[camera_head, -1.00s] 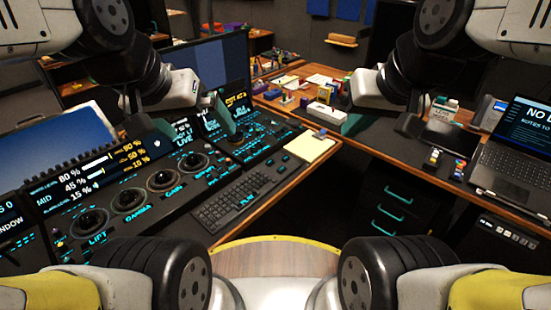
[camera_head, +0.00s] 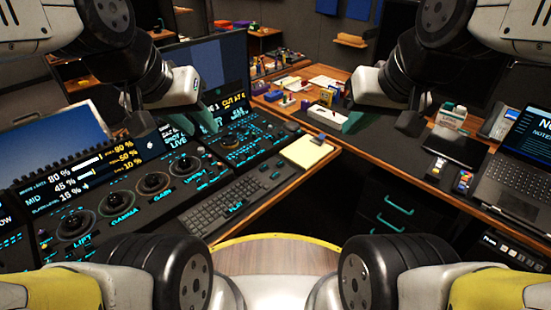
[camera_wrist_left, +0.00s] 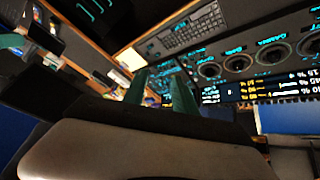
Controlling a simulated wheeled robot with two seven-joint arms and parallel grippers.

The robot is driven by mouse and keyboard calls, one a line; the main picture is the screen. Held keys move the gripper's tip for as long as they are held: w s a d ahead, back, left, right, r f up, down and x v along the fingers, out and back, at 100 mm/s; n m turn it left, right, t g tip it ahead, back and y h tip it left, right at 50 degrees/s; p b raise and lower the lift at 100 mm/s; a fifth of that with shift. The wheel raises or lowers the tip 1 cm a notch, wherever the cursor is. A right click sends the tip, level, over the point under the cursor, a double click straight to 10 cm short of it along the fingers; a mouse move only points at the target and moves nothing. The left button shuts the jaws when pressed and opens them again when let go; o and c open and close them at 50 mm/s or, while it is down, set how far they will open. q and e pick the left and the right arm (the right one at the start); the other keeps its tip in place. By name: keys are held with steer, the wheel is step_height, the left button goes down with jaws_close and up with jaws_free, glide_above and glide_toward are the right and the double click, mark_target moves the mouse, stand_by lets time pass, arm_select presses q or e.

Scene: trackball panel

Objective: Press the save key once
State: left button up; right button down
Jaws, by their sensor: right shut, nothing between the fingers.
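The control panel (camera_head: 140,205) with trackball rings and small cyan-lettered keys lies at the left of the head view. It also shows at the upper right of the left wrist view (camera_wrist_left: 226,54). I cannot pick out the save key; the lettering is too small to read. My left gripper (camera_head: 199,121) is above the panel's far part, in front of the screens. Its two teal fingers (camera_wrist_left: 160,93) are apart, with nothing seen between them. My right gripper (camera_head: 352,122) is shut and empty above the right desk, away from the panel.
A keyboard (camera_head: 222,205) lies right of the trackballs, with a yellow note pad (camera_head: 305,152) beyond it. A dark monitor (camera_head: 218,65) stands behind the panel.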

arm_select(q)
jaws_close()
stand_by(1.2)
